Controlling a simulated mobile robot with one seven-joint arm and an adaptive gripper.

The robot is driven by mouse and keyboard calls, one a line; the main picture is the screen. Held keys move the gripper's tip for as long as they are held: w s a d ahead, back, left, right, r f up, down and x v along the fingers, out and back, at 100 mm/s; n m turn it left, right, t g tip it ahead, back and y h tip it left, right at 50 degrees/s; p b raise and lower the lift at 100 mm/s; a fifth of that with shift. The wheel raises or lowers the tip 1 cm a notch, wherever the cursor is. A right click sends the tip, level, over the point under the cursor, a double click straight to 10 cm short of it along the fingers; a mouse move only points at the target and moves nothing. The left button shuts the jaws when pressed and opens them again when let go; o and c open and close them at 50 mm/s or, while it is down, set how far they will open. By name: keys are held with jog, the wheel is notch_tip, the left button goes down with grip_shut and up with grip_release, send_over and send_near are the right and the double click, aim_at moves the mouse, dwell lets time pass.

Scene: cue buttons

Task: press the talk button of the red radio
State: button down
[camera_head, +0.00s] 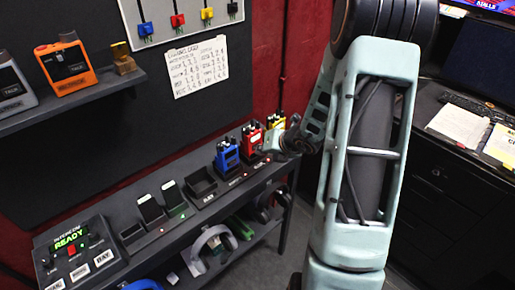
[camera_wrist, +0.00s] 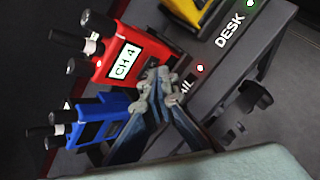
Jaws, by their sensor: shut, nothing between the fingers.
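The red radio (camera_head: 252,136) stands upright in a dock on the grey shelf, between a blue and a yellow radio. In the wrist view the red radio (camera_wrist: 142,48) shows a screen reading "CH 4" and dark knobs and an antenna at its top. My gripper (camera_wrist: 158,84) is shut and empty, its fingertips at the red radio's lower edge. I cannot tell whether they touch it. In the head view my gripper (camera_head: 270,146) is right beside the red radio and partly hides it. The talk button is not clearly visible.
The blue radio (camera_head: 227,155) and yellow radio (camera_head: 276,121) stand close on either side. The blue radio (camera_wrist: 95,123) is near my fingers in the wrist view. An empty dock (camera_head: 201,187) and a "READY" console (camera_head: 75,250) are further left on the shelf.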

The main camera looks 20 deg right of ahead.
jog(key=shift+s+d, duration=0.3)
jog(key=shift+s, duration=0.6)
jog(key=s, duration=0.1)
jog(key=s+d, duration=0.1)
jog(key=s, duration=0.2)
jog(key=shift+s+d, duration=0.35)
dwell(0.5)
